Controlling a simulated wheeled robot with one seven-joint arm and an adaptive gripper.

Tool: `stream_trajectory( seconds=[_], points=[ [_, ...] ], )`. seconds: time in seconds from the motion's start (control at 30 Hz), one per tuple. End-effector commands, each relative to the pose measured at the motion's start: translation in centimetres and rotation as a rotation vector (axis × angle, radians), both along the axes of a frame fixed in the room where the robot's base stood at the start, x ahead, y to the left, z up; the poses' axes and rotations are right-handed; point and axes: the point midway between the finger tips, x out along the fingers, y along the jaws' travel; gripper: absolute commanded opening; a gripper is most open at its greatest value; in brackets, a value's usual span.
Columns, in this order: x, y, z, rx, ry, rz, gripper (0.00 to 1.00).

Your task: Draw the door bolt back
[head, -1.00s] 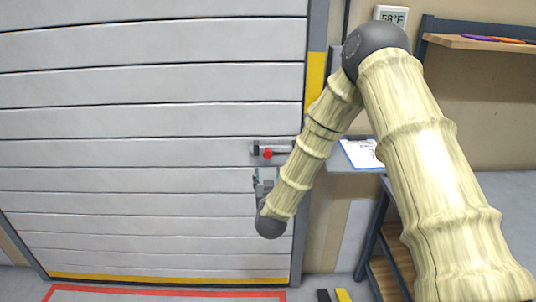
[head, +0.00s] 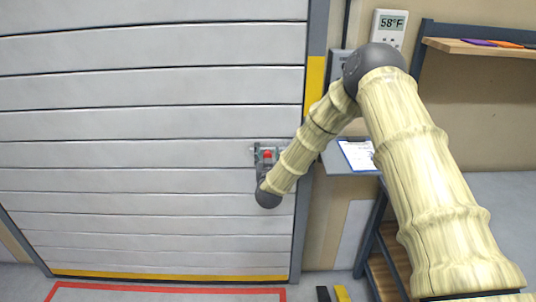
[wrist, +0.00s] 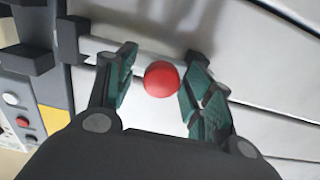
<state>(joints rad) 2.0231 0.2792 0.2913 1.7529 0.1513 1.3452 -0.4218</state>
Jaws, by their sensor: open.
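The door bolt (wrist: 104,47) is a pale metal bar on the grey slatted door (head: 150,155), with a red round knob (wrist: 162,79). In the head view the red knob (head: 267,154) shows near the door's right edge, just above my gripper (head: 265,163). In the wrist view my gripper (wrist: 160,88) is open, with one green-padded finger on each side of the knob. Gaps show between the knob and the pads, so it is not gripped. Dark brackets (wrist: 73,40) hold the bar at the left in the wrist view. My arm hides part of the door frame.
A small shelf with a clipboard (head: 357,154) juts out right of the door frame. A shelving unit with a wooden board (head: 480,48) stands at the right. A red line (head: 160,290) marks the floor before the door.

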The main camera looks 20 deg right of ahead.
Motion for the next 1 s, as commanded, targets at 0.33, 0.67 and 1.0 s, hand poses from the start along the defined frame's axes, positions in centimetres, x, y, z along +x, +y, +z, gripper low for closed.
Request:
stream_trajectory(
  seconds=[0.33,0.67,1.0],
  points=[
    [0.32,-0.09,0.0,0.0,0.0,0.0,0.53],
    [0.29,-0.1,0.0,0.0,0.0,0.0,0.0],
    [0.16,-0.62,-0.19,-0.001,-0.002,0.0,0.0]
  ],
)
